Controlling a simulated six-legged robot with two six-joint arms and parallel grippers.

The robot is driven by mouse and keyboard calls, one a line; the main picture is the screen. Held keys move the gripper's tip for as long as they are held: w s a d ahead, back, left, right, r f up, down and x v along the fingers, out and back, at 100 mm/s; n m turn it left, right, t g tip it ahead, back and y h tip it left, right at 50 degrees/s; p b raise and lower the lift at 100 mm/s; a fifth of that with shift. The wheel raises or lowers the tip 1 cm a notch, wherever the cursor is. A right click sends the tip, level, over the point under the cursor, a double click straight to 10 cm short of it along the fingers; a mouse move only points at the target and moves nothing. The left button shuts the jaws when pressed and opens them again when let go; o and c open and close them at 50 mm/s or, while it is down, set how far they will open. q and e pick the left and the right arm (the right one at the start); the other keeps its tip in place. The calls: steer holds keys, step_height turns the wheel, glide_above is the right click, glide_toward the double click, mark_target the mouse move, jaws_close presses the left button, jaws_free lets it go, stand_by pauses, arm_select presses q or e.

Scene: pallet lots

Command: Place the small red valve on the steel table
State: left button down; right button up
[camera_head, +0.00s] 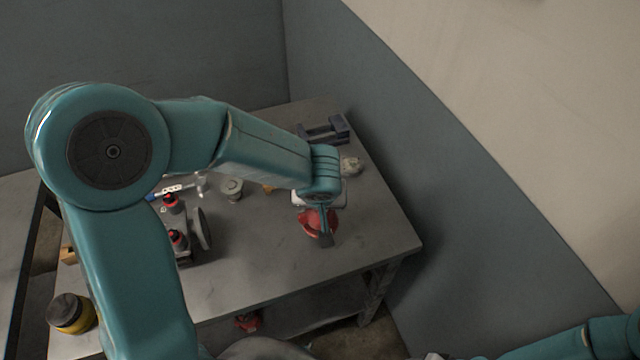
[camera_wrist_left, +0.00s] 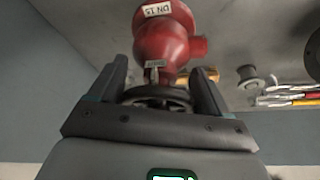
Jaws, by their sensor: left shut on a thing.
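The small red valve (camera_head: 314,222) is in my left gripper (camera_head: 326,232), over the right part of the steel table (camera_head: 270,285). In the left wrist view the red valve (camera_wrist_left: 166,38) carries a white "DN 15" tag, and its dark handwheel (camera_wrist_left: 157,96) sits between the two fingers of my left gripper (camera_wrist_left: 160,85). The fingers are shut on the handwheel. I cannot tell whether the valve touches the table top. My right gripper is not in view; only part of my right arm shows at the lower right of the head view.
Red-capped bottles (camera_head: 172,203), a grey disc (camera_head: 201,229) and a small grey fitting (camera_head: 232,188) stand on the table's left side. A dark clamp-like block (camera_head: 325,130) is at the back. A yellow jar (camera_head: 70,314) stands front left. The table front is clear. A wall rises at right.

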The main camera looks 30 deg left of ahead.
arm_select(q)
step_height(320, 180, down, 5)
steer(key=shift+r+b, duration=0.2)
steer(key=shift+b, duration=0.25)
steer(key=shift+w+a+f, duration=0.1)
steer(key=shift+w+f, duration=0.05)
steer(key=shift+f, duration=0.15)
steer(key=shift+s+r, duration=0.1)
steer(key=shift+s, duration=0.1)
steer(key=shift+w+f, duration=0.15)
steer(key=shift+f, duration=0.05)
jaws_free()
